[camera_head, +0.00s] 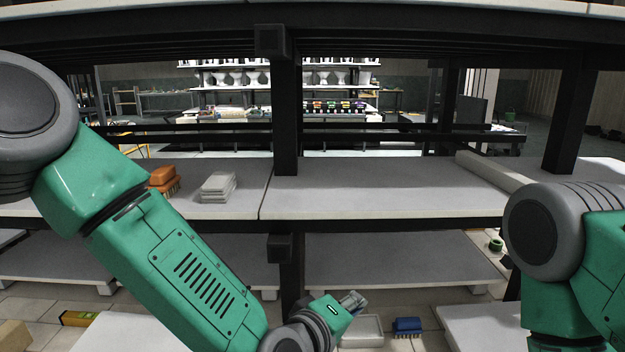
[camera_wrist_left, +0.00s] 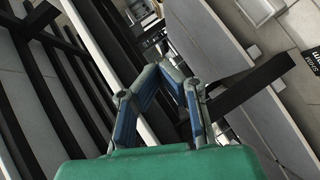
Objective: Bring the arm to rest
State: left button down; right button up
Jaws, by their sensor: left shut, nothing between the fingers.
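My left arm comes in from the left in the head view, green with grey joints, and slants down to the middle. My left gripper (camera_head: 352,301) is small at the bottom centre, in front of the lower shelf level. In the left wrist view the gripper (camera_wrist_left: 160,70) shows its blue and grey fingers meeting at the tips, shut with nothing between them. My right arm shows at the right edge of the head view, green with a grey joint; its gripper is out of view.
A kiln car with grey shelves (camera_head: 380,188) and dark posts (camera_head: 286,115) stands close ahead. An orange brush (camera_head: 163,179) and a stack of pale slabs (camera_head: 218,186) lie on the middle shelf. A blue brush (camera_head: 407,326) and a pale tray (camera_head: 362,332) are low down, right of the gripper.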

pick_arm(q)
jog(key=s+a+f+m+g+y, duration=0.25)
jog(key=s+a+f, duration=0.55)
jog(key=f, duration=0.4)
jog(key=s+a+f+m+g+y, duration=0.2)
jog(key=s+a+f+g+y, duration=0.3)
jog(key=a+f, duration=0.6)
jog(key=s+a+f+m+g, duration=0.1)
jog(key=s+a+f, duration=0.2)
jog(key=s+a, duration=0.5)
jog(key=s+a+f+m+g+y+b, duration=0.1)
jog(key=s+a+f+m+g, duration=0.1)
jog(key=s+a, duration=0.6)
jog(key=shift+s+a+f, duration=0.25)
jog(key=shift+s+f, duration=0.2)
jog(key=shift+s, duration=0.35)
jog(key=shift+g+y, duration=0.25)
